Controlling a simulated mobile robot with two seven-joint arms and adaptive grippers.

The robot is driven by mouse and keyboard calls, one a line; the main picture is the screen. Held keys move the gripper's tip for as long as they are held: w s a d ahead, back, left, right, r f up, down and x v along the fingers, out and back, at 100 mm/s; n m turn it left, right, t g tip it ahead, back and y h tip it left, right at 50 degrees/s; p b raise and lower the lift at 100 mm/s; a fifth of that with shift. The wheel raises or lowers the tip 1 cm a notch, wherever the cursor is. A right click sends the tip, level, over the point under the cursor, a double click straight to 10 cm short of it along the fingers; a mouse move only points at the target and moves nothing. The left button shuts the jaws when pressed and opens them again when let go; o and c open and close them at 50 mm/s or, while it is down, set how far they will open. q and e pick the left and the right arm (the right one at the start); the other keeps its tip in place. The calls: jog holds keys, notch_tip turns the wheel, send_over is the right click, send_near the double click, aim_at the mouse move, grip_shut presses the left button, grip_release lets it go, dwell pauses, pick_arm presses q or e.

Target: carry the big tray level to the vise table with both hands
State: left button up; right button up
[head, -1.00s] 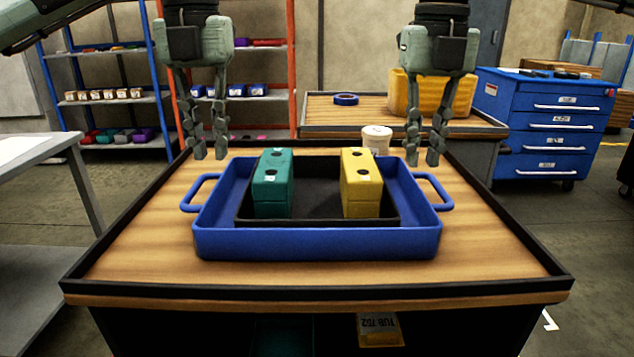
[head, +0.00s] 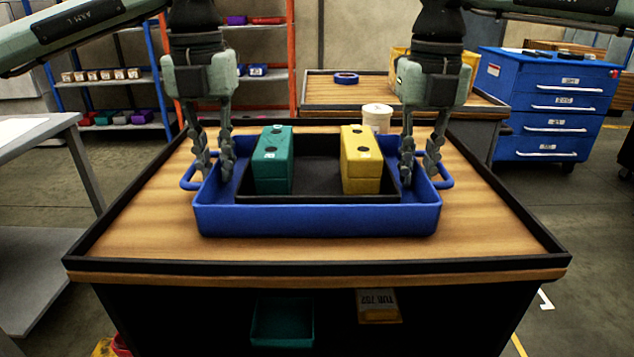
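The big blue tray (head: 315,221) sits flat on the wooden-topped table in front of me, with a loop handle at each end. In it lies a black inner tray (head: 318,197) holding a teal block (head: 273,160) and a yellow block (head: 361,160). My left gripper (head: 213,174) points down at the tray's left end, its fingers apart near the left wall and handle. My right gripper (head: 419,174) is likewise at the right end, fingers apart. Both look open; contact with the tray cannot be told. No vise is visible.
The table's dark raised rim (head: 315,267) surrounds the top. A white tub (head: 376,118) stands just behind the tray. Behind are another table with a blue ring (head: 345,78) and yellow bin, and a blue drawer cabinet (head: 545,105) at right. A grey bench (head: 35,135) stands left.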

pick_arm(q)
jog(key=shift+f, duration=0.3)
pick_arm(e)
jog(key=shift+f, duration=0.3)
pick_arm(q)
jog(key=shift+c, duration=0.5)
pick_arm(e)
jog(key=shift+c, duration=0.5)
pick_arm(q)
grip_shut()
pick_arm(e)
grip_shut()
pick_arm(q)
jog(key=shift+r, duration=0.2)
pick_arm(e)
jog(key=shift+r, duration=0.25)
